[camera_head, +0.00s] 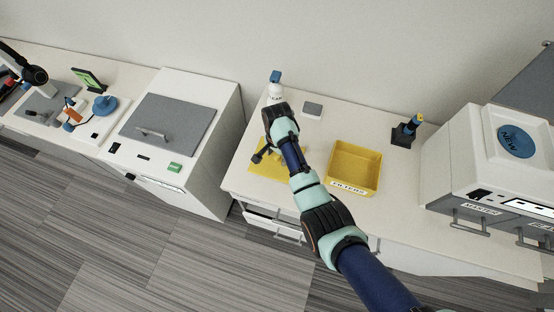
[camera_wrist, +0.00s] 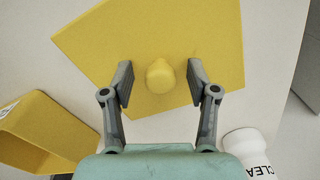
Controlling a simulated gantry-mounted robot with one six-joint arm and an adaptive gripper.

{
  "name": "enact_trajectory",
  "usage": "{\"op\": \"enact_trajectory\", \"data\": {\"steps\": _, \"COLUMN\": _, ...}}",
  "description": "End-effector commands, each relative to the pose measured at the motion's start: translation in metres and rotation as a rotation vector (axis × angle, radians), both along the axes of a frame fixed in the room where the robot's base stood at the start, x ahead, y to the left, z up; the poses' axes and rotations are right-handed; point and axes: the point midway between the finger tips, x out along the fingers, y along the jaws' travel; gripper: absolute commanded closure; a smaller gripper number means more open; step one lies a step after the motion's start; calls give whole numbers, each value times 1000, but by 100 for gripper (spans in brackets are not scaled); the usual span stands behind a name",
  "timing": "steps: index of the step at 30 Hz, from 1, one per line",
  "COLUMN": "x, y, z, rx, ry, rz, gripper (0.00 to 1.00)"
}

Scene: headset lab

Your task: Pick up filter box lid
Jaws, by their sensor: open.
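The filter box lid is a flat yellow plate with a round knob. It lies on the white counter in the head view (camera_head: 262,171), partly hidden by my arm. In the wrist view the lid (camera_wrist: 205,35) fills the upper middle, and its knob (camera_wrist: 160,77) is centred. My gripper (camera_wrist: 158,80) is open, with one finger on each side of the knob and a visible gap on both sides. In the head view my gripper (camera_head: 268,150) is over the lid. I cannot tell the exact height of the fingertips.
The open yellow filter box (camera_head: 356,146) stands right of my arm; its wall also shows in the wrist view (camera_wrist: 40,140). A white bottle with a blue top (camera_head: 275,92) stands behind my gripper. A small grey block (camera_head: 313,108) and a dark holder (camera_head: 404,135) are further right.

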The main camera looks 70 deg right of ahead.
Motion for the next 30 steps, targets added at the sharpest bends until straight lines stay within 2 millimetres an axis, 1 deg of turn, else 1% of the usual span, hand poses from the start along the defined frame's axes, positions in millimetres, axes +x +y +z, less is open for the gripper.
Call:
{"op": "enact_trajectory", "data": {"steps": 3, "x": 0, "y": 0, "z": 0, "rx": 0, "ry": 0, "rz": 0, "gripper": 41}}
{"op": "enact_trajectory", "data": {"steps": 4, "x": 0, "y": 0, "z": 1, "rx": 0, "ry": 0, "rz": 0, "gripper": 44}}
{"op": "enact_trajectory", "data": {"steps": 11, "x": 0, "y": 0, "z": 1, "rx": 0, "ry": 0, "rz": 0, "gripper": 83}}
{"op": "enact_trajectory", "data": {"steps": 12, "x": 0, "y": 0, "z": 1, "rx": 0, "ry": 0, "rz": 0, "gripper": 89}}
{"op": "enact_trajectory", "data": {"steps": 14, "x": 0, "y": 0, "z": 1, "rx": 0, "ry": 0, "rz": 0, "gripper": 99}}
{"op": "enact_trajectory", "data": {"steps": 21, "x": 0, "y": 0, "z": 1, "rx": 0, "ry": 0, "rz": 0, "gripper": 100}}
{"op": "enact_trajectory", "data": {"steps": 24, "x": 0, "y": 0, "z": 4, "rx": 0, "ry": 0, "rz": 0, "gripper": 100}}
{"op": "enact_trajectory", "data": {"steps": 26, "x": 0, "y": 0, "z": 9, "rx": 0, "ry": -1, "rz": 0, "gripper": 100}}
{"op": "enact_trajectory", "data": {"steps": 28, "x": 1, "y": 0, "z": 18, "rx": -2, "ry": -2, "rz": 0, "gripper": 100}}
{"op": "enact_trajectory", "data": {"steps": 30, "x": 1, "y": -1, "z": 33, "rx": -3, "ry": -2, "rz": 0, "gripper": 100}}
